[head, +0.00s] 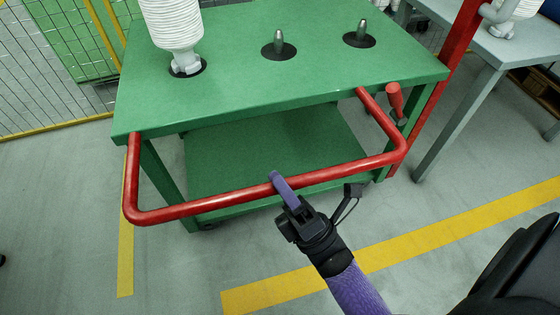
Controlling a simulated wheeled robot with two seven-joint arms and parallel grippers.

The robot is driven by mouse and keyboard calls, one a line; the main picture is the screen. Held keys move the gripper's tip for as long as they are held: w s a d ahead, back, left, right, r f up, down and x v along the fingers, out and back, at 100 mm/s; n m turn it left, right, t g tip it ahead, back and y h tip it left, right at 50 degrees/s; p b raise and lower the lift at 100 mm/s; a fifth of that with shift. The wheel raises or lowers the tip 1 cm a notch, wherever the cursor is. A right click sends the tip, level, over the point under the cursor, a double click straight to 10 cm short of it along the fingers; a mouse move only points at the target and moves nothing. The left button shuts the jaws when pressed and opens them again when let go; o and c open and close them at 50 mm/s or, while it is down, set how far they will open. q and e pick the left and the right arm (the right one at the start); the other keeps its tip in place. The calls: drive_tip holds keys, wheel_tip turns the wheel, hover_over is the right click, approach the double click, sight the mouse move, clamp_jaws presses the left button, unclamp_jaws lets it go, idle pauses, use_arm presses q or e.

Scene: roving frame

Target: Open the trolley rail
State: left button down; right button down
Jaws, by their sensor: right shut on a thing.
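The red trolley rail (225,203) is a bent tube that runs along the near side of the green trolley (235,95), with its two ends at the trolley's left and right corners. My right gripper (279,184) comes from below and is shut on the rail near its middle. A purple finger lies over the tube; the other finger is hidden. A red handle (395,98) stands at the trolley's right front corner. My left gripper is not in view.
A white ribbed part (173,25) stands on the trolley top, with two bare metal pegs beside it. A grey table (500,50) and a red post (445,65) stand at the right. A yellow mesh fence (50,75) is at the left. Floor in front is clear, with yellow lines.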

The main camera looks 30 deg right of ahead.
drive_tip(key=shift+w, duration=0.1)
drive_tip(key=shift+c, duration=2.2)
unclamp_jaws()
drive_tip(key=v, duration=0.7)
drive_tip(key=shift+f, duration=0.25)
